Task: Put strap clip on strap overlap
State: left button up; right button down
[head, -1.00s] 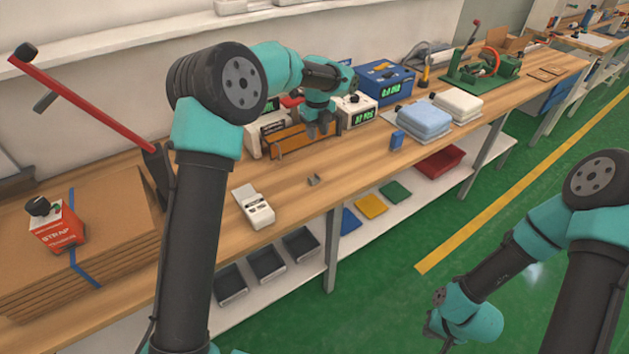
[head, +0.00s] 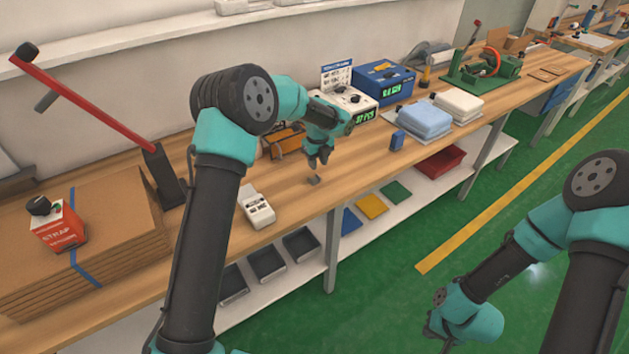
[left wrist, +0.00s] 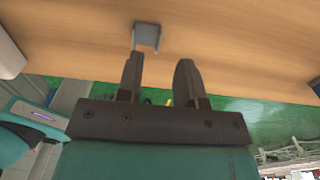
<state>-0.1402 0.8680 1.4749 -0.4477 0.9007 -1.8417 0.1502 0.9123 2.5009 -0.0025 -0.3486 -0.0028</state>
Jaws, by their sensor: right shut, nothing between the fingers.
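The strap clip (head: 314,180) is a small grey U-shaped piece lying on the wooden bench. It also shows in the left wrist view (left wrist: 147,37), near the top middle. My left gripper (head: 319,162) is just above and behind it in the head view, fingers pointing down. In the left wrist view its two fingers (left wrist: 158,66) are apart with nothing between them; the clip lies beyond the tips. The blue strap (head: 83,268) runs over the cardboard stack (head: 110,215) at the left; its overlap cannot be made out. My right arm hangs at lower right; its fingers do not show.
A red-and-white strap box (head: 58,228) stands on the cardboard. A red-handled lever (head: 95,105) rises behind it. A white handheld device (head: 257,208) lies left of the clip. A small blue box (head: 397,140) and folded cloths (head: 424,118) stand to the right.

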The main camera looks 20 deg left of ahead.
aim_at(315, 179)
pick_arm(q)
jog(key=shift+f, duration=0.15)
jog(key=shift+s+d+f, duration=0.1)
jog(key=shift+s+f, duration=0.05)
jog(key=shift+f, duration=1.15)
jog(key=shift+s+d+f, duration=0.1)
jog(key=shift+f, duration=1.15)
grip_shut()
